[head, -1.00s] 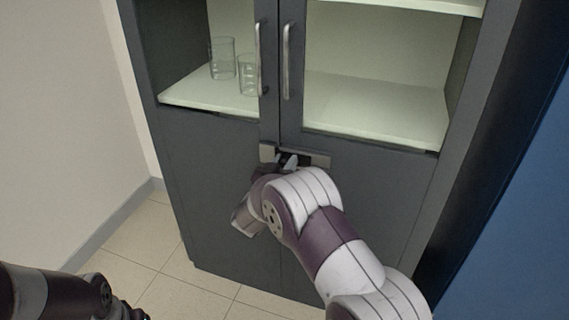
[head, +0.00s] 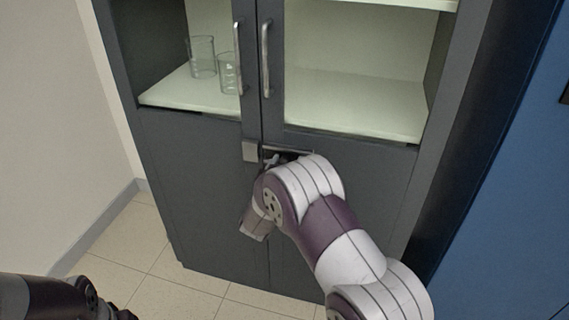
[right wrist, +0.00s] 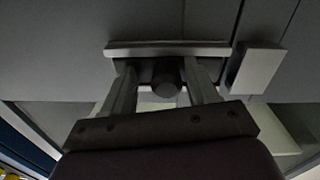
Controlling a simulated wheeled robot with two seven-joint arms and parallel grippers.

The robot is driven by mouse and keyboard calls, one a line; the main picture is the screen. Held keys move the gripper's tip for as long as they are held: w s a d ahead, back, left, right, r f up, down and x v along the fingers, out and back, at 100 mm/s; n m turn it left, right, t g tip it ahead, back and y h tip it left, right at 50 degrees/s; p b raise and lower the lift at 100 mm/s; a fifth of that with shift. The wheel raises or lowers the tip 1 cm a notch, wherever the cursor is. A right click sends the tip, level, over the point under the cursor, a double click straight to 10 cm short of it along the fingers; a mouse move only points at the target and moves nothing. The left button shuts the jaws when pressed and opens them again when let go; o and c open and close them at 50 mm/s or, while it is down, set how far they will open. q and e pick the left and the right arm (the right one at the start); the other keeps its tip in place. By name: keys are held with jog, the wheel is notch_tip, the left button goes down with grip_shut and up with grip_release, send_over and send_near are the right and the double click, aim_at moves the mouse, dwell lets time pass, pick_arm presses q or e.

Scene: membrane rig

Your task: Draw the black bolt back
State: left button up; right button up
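The black bolt's dark round knob (right wrist: 167,76) shows in the right wrist view, in front of a grey bolt plate (right wrist: 170,48). My right gripper (right wrist: 163,85) has one finger on each side of the knob. The fingers stand apart, with a visible gap on the left side of the knob; contact on the right side is unclear. In the head view my right gripper (head: 281,158) is at the bolt plate (head: 300,151), and my wrist hides the knob. A pale catch block (head: 251,151) sits left of the plate. My left arm shows at the lower left, without its fingers.
The grey cabinet (head: 350,190) has two doors with upright handles (head: 239,58) (head: 265,58) above the bolt. Glass beakers (head: 202,57) stand on the left shelf inside. A wall is at the left and a blue panel (head: 510,190) at the right.

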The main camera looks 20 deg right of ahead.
jog(key=shift+s+a, duration=0.15)
jog(key=shift+a, duration=0.1)
jog(key=p+v, duration=0.2)
jog(key=v, duration=1)
jog(key=shift+f, duration=0.1)
